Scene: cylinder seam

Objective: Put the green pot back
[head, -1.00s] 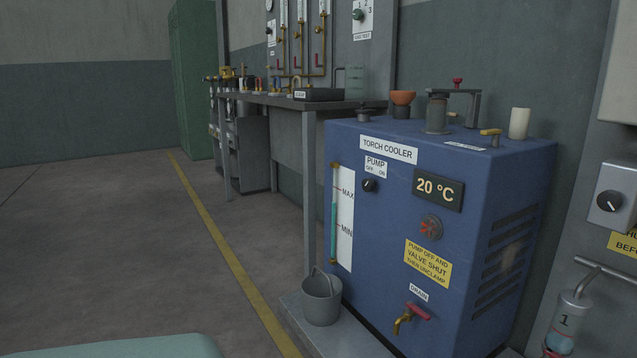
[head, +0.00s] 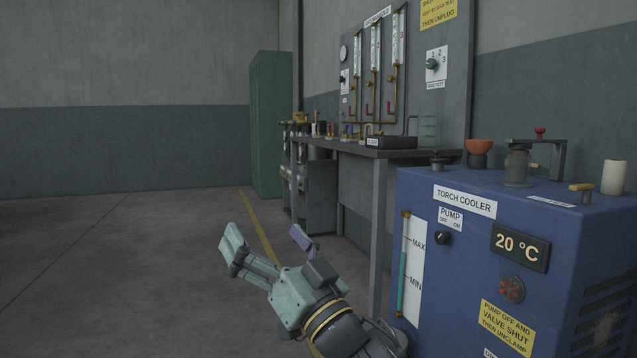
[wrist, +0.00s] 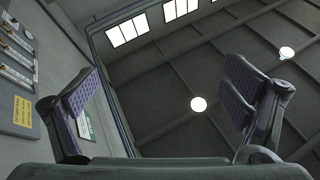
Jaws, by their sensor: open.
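My gripper (head: 267,242) is raised in front of the bench, left of the blue cooler, with its fingers spread apart and nothing between them. In the wrist view the open fingers (wrist: 160,97) frame only ceiling and wall. I cannot pick out a green pot for certain. A pale green, see-through jar (head: 428,130) stands at the right end of the bench (head: 377,154). Several small coloured things (head: 318,130) stand at the bench's far end, too small to tell apart.
A black tray (head: 391,142) lies on the bench. A green cabinet (head: 268,125) stands behind. The floor at left is clear.

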